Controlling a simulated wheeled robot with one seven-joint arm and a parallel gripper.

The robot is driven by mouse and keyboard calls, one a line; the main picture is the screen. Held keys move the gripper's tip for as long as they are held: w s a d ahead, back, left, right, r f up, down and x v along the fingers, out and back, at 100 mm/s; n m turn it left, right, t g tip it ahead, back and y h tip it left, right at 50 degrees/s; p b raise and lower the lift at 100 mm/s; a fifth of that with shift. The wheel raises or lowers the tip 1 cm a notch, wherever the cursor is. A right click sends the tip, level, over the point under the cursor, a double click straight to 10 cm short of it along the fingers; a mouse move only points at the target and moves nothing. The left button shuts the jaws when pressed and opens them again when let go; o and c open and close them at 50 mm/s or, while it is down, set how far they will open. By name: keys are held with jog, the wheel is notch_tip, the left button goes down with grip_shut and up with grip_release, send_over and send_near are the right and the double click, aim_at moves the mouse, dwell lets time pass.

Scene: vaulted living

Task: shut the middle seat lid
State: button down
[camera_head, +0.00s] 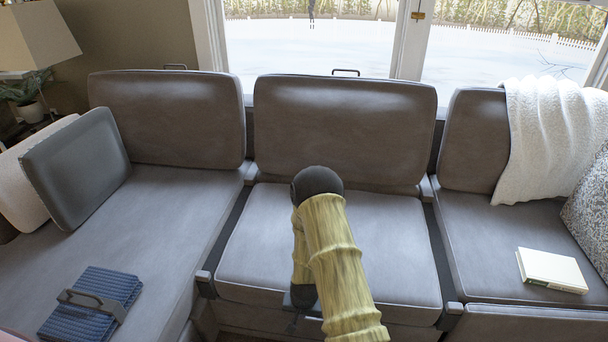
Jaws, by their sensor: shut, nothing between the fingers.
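The sofa has three grey seats side by side, and the middle seat lid (250,245) is its central padded seat panel. It looks nearly flat, with dark gaps along both sides; I cannot tell whether it is fully down. My arm, in a yellow-green sleeve, crosses in front of it and hides part of its middle and front edge. The forearm bends down to a dark wrist at the lid's front edge. My gripper (293,322) is small and mostly hidden below that wrist, shut and empty. I cannot tell whether it touches the lid.
The middle backrest (345,130) stands upright behind. A folded blue cloth (92,300) with a grey handle-like piece and a grey pillow (75,167) lie on the left seat. A cream book (551,270) and a white throw (550,130) are on the right.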

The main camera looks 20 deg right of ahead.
jog(key=shift+s+f+b, duration=0.1)
jog(key=shift+f+b, duration=0.25)
jog(key=shift+f, duration=0.55)
jog(key=shift+d, duration=0.1)
jog(key=shift+r+p, duration=0.75)
jog(key=s+a+r+p, duration=0.2)
jog(key=s+r+p, duration=0.3)
jog(key=r, duration=0.6)
jog(key=shift+s, duration=0.95)
jog(key=shift+a+r, duration=0.1)
